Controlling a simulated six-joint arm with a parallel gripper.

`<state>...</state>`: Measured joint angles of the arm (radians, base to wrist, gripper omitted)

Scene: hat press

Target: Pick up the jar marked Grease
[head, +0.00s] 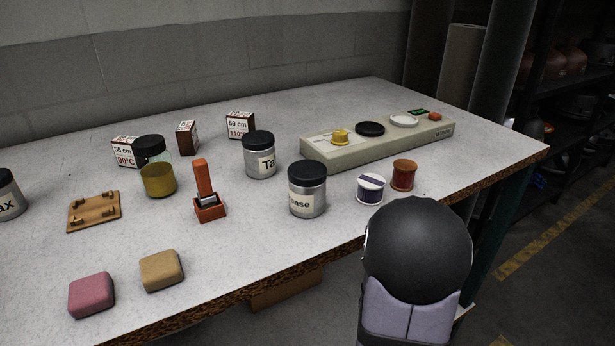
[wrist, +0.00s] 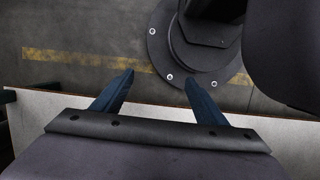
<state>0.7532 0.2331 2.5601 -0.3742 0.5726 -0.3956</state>
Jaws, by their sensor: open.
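The jar marked Grease (head: 307,190) stands upright on the table in the head view, right of centre near the front edge. It is a grey metal jar with a black lid, and its white label shows only "ease", the rest turned out of sight. My gripper (wrist: 158,82) is open and empty in the wrist view, with two dark blue fingers apart over the floor and my base. The jar is not in the wrist view. In the head view my arm's dark rounded link is in front of the table's edge, and the fingers are not seen there.
A jar reading "Ta" (head: 259,156) stands just behind, left of the Grease jar. The front-centre table is clear.

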